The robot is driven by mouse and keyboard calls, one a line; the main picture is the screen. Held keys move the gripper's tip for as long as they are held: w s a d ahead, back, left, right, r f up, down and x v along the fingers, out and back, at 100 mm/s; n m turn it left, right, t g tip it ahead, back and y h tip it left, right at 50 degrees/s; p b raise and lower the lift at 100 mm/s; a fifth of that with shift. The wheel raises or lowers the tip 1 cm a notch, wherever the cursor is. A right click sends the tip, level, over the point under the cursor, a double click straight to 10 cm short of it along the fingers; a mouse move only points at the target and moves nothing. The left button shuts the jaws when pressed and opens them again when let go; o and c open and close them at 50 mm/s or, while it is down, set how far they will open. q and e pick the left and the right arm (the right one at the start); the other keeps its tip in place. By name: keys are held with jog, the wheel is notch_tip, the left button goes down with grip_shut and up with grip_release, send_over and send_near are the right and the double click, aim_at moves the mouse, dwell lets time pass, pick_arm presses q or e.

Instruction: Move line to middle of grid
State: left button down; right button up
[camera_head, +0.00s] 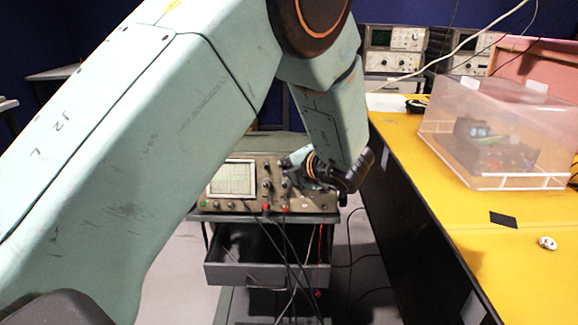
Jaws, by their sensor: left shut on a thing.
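The oscilloscope (222,206) stands on a cart in the middle of the view, its front facing me. Its lit pale screen (233,179) shows a grid at the panel's left. The trace line is too faint to make out. Several knobs sit right of the screen, including one knob (267,184) left of my gripper. My left arm comes in from the upper left and bends down. My left gripper (304,168) is at the upper right of the panel, shut on what appears to be a control knob there. The fingers and wrist hide that knob. My right gripper is out of view.
Below the oscilloscope is an open grey drawer (255,274), with black and red cables hanging over it. A yellow bench (463,247) runs along the right, bearing a clear plastic box (470,125). More instruments (398,38) stand at the back.

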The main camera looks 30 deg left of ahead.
pick_arm(q)
jog(key=shift+w+r, duration=0.15)
jog(key=shift+r, duration=0.1)
jog(key=c, duration=1.8)
grip_release()
jog(key=shift+o, duration=0.7)
jog(key=shift+f, duration=0.25)
notch_tip(320, 180, up, 10)
jog(key=shift+w, duration=0.15)
